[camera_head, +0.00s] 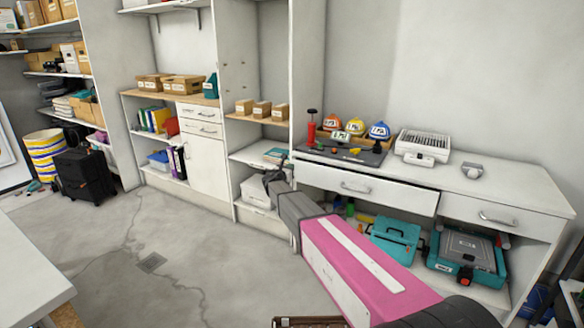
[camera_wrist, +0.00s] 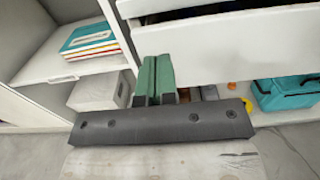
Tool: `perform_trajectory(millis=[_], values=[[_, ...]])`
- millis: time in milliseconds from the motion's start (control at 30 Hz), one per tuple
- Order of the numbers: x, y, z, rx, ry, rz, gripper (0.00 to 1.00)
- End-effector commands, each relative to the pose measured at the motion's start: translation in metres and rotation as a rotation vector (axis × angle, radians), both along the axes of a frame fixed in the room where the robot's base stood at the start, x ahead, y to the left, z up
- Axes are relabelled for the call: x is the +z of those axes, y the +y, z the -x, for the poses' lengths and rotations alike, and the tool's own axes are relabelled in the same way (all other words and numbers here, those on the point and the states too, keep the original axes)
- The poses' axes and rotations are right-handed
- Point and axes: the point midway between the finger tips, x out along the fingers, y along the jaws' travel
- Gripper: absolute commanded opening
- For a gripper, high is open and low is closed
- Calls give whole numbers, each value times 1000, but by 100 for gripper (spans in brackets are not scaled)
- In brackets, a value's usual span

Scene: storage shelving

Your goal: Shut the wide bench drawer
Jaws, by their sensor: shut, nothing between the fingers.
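The wide bench drawer (camera_head: 375,193) is the long white front with a metal handle on the left part of the white bench. It stands partly pulled out, with a dark gap along its top edge. In the wrist view its white front (camera_wrist: 235,50) fills the upper right, also with a dark gap above. My gripper (camera_head: 270,180) is near the drawer's left end. In the wrist view its green fingers (camera_wrist: 153,78) are together and empty, at the drawer's lower left corner. I cannot tell whether they touch it.
A narrower drawer (camera_head: 495,214) beside it looks closed. Teal cases (camera_head: 395,240) sit on the shelf below. Open shelving (camera_head: 262,155) adjoins at left.

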Motion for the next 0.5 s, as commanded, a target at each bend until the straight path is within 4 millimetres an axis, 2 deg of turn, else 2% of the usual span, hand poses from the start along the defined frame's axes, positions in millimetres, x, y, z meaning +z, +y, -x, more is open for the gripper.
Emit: perform_trajectory(millis=[33, 200, 500], values=[[1, 6, 14, 2, 0, 0, 0], [1, 23, 44, 1, 0, 0, 0], [1, 43, 75, 0, 0, 0, 0]])
